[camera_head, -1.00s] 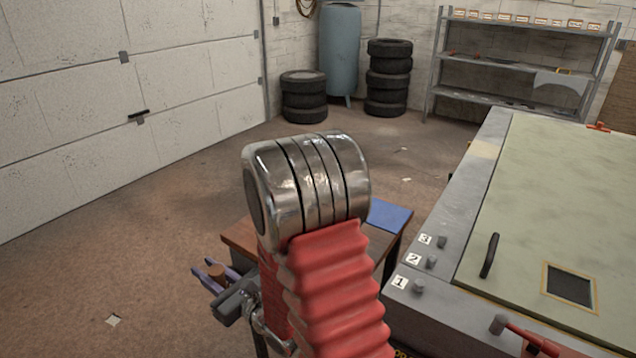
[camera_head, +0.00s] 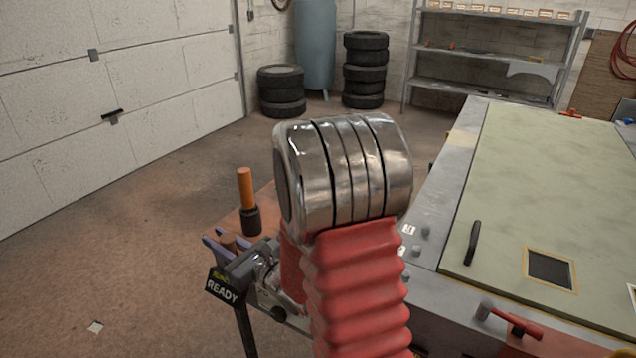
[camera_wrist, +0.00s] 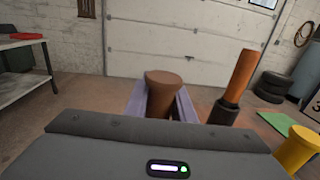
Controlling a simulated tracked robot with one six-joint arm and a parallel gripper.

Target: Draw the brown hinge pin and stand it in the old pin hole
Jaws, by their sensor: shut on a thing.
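The brown hinge pin (camera_wrist: 163,92) sits between the two purple fingers of my gripper (camera_wrist: 161,108) in the wrist view, its round, wider head facing up. Its lower part is hidden by the gripper body. In the head view my gripper (camera_head: 222,245) shows left of my arm, shut on the small brown pin (camera_head: 229,240). The gripper is near a brown table (camera_head: 258,203). I cannot make out the old pin hole in either view.
An orange-handled tool (camera_head: 245,190) with a black base stands just beyond the gripper; it also shows in the wrist view (camera_wrist: 240,75). A yellow post (camera_wrist: 297,150) stands at right. A bench (camera_head: 545,190) with a pale green panel lies right.

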